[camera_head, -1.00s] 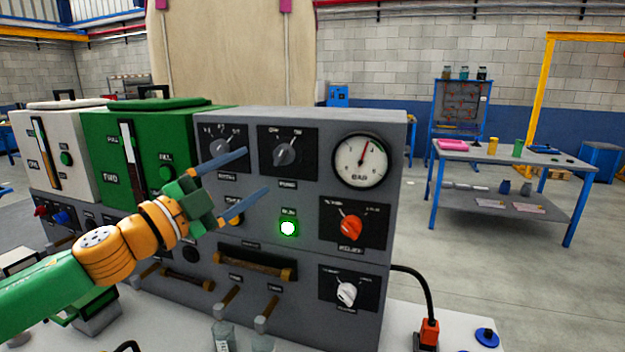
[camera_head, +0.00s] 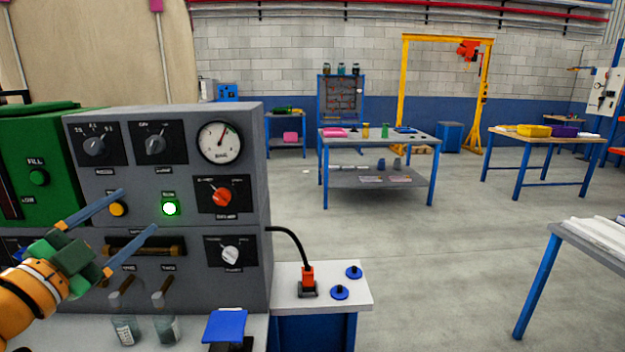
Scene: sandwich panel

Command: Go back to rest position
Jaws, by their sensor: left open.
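My left gripper (camera_head: 130,229) is in the lower left of the head view. Its two blue-grey fingers are spread apart and hold nothing. It stands in front of the grey control panel (camera_head: 257,170), and whether it touches the panel cannot be told. The panel carries a pressure gauge (camera_head: 220,142), a lit green button (camera_head: 170,208), a red-orange knob (camera_head: 221,196), a white knob (camera_head: 231,254) and two black-plated dials at the top. My right gripper is not in view.
A green box (camera_head: 38,150) adjoins the panel on the left. Two glass jars (camera_head: 166,327) and a blue-topped item (camera_head: 226,326) stand before it. A white bench end (camera_head: 345,297) holds a plug and cable. Open floor lies right, with a blue-legged table (camera_head: 375,140) beyond.

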